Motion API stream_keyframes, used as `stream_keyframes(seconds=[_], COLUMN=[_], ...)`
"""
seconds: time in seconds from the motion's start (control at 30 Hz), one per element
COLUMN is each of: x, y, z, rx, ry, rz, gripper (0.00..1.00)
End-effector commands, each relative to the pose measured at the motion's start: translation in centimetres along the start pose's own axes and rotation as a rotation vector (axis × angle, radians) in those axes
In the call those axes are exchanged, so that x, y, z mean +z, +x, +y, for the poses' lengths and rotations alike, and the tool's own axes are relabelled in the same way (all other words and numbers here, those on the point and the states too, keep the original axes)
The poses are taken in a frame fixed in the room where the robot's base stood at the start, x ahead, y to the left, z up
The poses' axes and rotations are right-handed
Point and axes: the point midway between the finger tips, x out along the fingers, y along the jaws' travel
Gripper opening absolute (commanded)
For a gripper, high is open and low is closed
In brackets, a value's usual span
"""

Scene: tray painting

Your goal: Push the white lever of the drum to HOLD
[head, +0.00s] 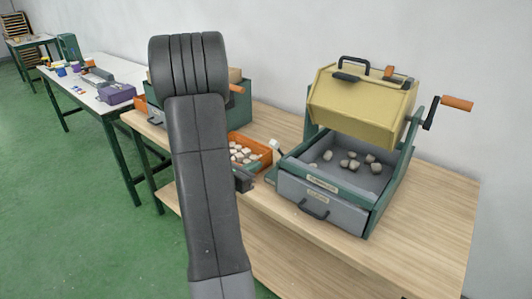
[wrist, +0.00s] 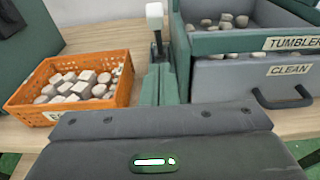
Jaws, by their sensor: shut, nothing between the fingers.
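The drum (head: 360,100) is a yellow box with a black handle, hung in a green frame above a grey bin of stones. The white lever (head: 273,144) stands at the left of the frame, a white knob on a dark stem. In the wrist view the lever (wrist: 155,12) rises straight ahead, near the top middle. My gripper (wrist: 160,72) is shut and empty, its fingers pointing at the lever's foot; I cannot tell whether they touch it. In the head view my gripper (head: 244,179) is mostly hidden behind my arm. No HOLD mark is readable.
An orange crate of stones (wrist: 20,101) stands left of the lever. The grey CLEAN drawer (head: 325,199) with a dark handle is under the TUMBLER bin. An orange crank grip (head: 457,103) sticks out at the right. The bench (head: 430,205) is bare at the right.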

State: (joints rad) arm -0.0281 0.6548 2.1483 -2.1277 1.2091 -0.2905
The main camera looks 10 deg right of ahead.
Motion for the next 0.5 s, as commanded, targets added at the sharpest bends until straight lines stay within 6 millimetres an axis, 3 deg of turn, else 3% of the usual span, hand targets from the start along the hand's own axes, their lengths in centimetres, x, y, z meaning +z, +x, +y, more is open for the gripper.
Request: stream_keyframes(seconds=[0.17, 0.3, 0.5], x=[0.0, 2.0, 2.8], y=[3.1, 4.4, 5.4], z=[-0.1, -0.1, 0.0], rx=[-0.004, -0.002, 0.0], ry=[0.001, 0.003, 0.001], rz=[0.0, -0.002, 0.0], gripper=[0.0, 0.0, 0.0])
